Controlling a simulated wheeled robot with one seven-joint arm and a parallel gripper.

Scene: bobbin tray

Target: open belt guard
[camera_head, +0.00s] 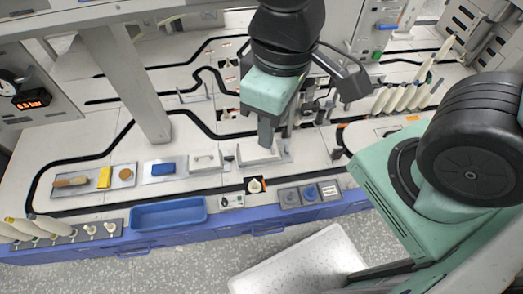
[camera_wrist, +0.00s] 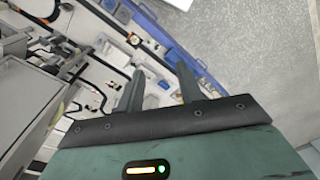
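My gripper (camera_head: 267,138) hangs over the white worktop in the head view, its fingers pointing down. In the wrist view its two dark fingers (camera_wrist: 160,70) stand apart with nothing seen between them. A low white cover (camera_head: 258,155) on a grey plate lies just below the fingertips in the head view; touching or apart cannot be told. A similar white piece with a handle (camera_head: 206,161) lies to its left. No label shows which is the belt guard; the fingers and arm hide part of the area behind.
A blue tray (camera_head: 168,213) and a cream knob on a black square (camera_head: 255,186) sit along the front edge. Blue and grey round controls (camera_head: 310,193) lie right of the knob. Cream bobbins (camera_head: 408,92) stand at right. A grey post (camera_head: 128,85) rises at left.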

